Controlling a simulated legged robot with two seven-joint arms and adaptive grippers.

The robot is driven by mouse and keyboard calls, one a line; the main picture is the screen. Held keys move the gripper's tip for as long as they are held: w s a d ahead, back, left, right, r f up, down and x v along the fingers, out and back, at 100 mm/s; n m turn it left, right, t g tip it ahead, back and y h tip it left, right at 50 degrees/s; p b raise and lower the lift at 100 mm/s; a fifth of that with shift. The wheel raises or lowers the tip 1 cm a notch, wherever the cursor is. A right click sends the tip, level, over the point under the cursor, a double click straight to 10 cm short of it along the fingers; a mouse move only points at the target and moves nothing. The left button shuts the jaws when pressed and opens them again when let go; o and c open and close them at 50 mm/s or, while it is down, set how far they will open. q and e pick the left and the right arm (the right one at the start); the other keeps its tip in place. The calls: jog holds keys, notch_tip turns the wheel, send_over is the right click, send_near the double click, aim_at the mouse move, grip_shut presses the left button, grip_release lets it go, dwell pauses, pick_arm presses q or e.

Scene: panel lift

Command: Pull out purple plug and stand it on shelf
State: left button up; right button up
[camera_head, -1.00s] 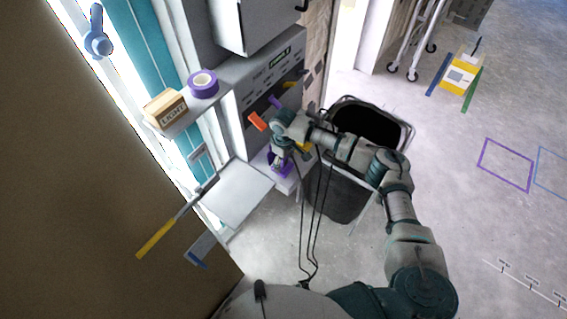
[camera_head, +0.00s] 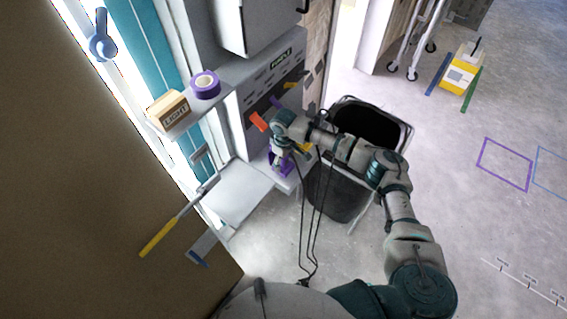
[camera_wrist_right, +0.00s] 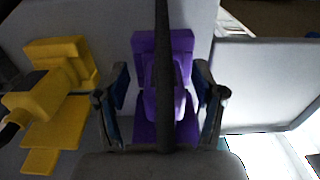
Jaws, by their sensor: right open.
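The purple plug (camera_wrist_right: 150,92) stands between the two parted fingers of my right gripper (camera_wrist_right: 162,88) in the right wrist view, with visible gaps on both sides. Purple parts also show behind and below it, so its seating is hard to tell. A dark cable runs down in front of it and hides its middle. In the head view my right gripper (camera_head: 281,160) points down over a purple piece (camera_head: 279,170) at the panel's low ledge. The shelf (camera_head: 209,108) holds a purple tape roll and a box. My left gripper is not in view.
A yellow plug (camera_wrist_right: 66,68) sits close left in the wrist view. An orange piece (camera_head: 259,121) sticks out near my right wrist. A black bin (camera_head: 338,193) stands beside my forearm. A pale flat board (camera_head: 240,192) lies left of the gripper.

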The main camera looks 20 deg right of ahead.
jog(key=shift+a+p, duration=0.1)
jog(key=shift+p, duration=0.25)
jog(key=shift+s, duration=0.1)
grip_shut()
jog(key=shift+r, duration=0.15)
jog(key=shift+r+p, duration=0.25)
jog(key=shift+p, duration=0.25)
jog(key=shift+r+p, duration=2.65)
jog(key=shift+p, duration=0.65)
